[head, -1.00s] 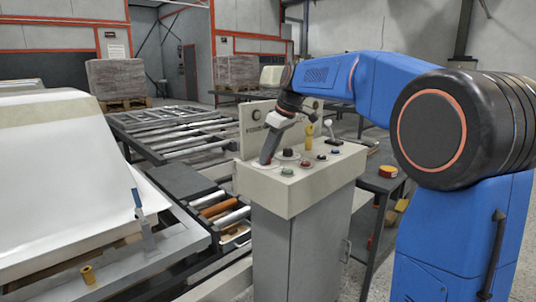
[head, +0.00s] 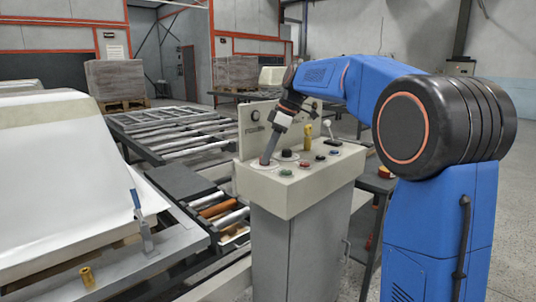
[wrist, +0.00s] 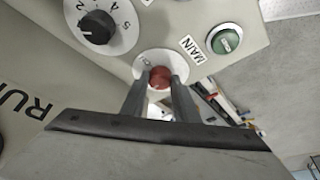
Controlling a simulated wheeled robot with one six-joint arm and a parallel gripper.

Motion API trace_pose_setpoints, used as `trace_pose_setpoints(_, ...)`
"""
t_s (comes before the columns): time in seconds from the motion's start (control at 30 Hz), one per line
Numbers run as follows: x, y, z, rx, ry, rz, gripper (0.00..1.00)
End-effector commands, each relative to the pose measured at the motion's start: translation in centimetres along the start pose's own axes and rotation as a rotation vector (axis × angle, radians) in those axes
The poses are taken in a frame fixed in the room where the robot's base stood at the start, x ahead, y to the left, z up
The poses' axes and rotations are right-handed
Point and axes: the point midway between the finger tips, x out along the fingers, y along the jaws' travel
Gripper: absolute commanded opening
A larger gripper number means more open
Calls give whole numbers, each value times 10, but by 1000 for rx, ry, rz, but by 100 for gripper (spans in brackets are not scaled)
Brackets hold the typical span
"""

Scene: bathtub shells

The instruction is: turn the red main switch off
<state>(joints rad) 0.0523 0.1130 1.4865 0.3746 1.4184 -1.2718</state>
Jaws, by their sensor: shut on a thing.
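The red main switch (wrist: 160,77) is a round red knob on a pale disc, beside a label reading MAIN, in the wrist view. My gripper (wrist: 160,86) has one finger on each side of it and is shut on it. A mark, perhaps a 0, shows on the disc beside the knob. In the head view my gripper (head: 267,161) points down onto the left end of the cream control panel (head: 300,190). The red knob is hidden there behind the fingers.
A green button (head: 286,172) and a black dial (head: 287,154) sit close to my fingers. A red button (head: 304,164), a yellow post (head: 308,137) and a white-topped lever (head: 327,124) stand farther right. An upright plate (head: 258,120) rises behind.

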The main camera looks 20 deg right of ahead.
Motion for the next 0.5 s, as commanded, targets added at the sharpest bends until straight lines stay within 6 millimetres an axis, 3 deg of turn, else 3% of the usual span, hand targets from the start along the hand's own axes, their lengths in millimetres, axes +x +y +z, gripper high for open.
trace_pose_setpoints(0.17, -1, 0, 0, 0, 0, 2, 5)
trace_pose_setpoints(0.2, -1, 0, 0, 1, 0, 2, 30)
trace_pose_setpoints(0.27, 0, 0, 0, 1, 0, 2, 44)
trace_pose_setpoints(0.5, 0, 0, 0, 1, 0, 1, 46)
